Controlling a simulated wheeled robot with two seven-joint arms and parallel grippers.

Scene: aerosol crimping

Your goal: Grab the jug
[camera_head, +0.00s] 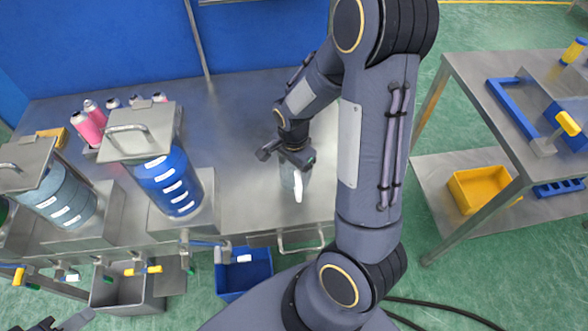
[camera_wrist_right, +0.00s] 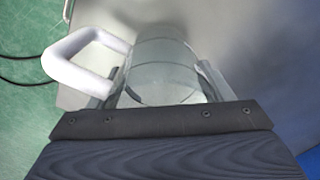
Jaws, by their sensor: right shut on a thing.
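The jug (camera_head: 290,180) is clear with a white handle and stands near the front edge of the steel table. In the right wrist view the clear jug (camera_wrist_right: 163,65) sits between the two fingers, with its white handle (camera_wrist_right: 75,58) out to the left. My right gripper (camera_head: 292,163) is above and around the jug in the head view, and its fingers (camera_wrist_right: 158,88) are shut on the jug's sides. Part of the jug is hidden by the gripper. My left gripper (camera_head: 50,325) shows only as a dark piece at the bottom left edge, far from the jug.
A blue tank (camera_head: 170,180) and a grey-blue tank (camera_head: 60,200) with metal lids stand on the table's left. Pink cans (camera_head: 88,128) stand behind them. A blue bin (camera_head: 243,272) is below the front edge. A side table (camera_head: 470,90) stands at right. The table's back middle is clear.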

